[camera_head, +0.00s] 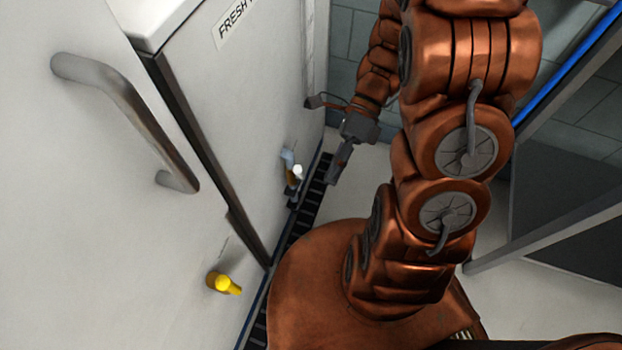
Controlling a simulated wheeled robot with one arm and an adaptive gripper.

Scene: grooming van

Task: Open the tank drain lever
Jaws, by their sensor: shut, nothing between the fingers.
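A white tank (240,110) with a cut-off label reading "FRESH" stands at the centre left. Low on its face is a small fitting (287,157) in blue-grey, with a white knob-like end (297,171) and a brownish part below; which part is the lever, and its exact position, are too small to tell. A yellow lever-like handle (224,283) sticks out of the nearer white panel at lower left. My gripper (332,178) is shut and empty, pointing down, just right of the fitting, with a visible gap between them.
A large grey bar handle (135,115) juts from the near white door at left. A dark slotted floor grate (312,197) runs along the tank's foot. A dark-panelled frame (570,210) stands at right. Pale floor shows beyond my arm.

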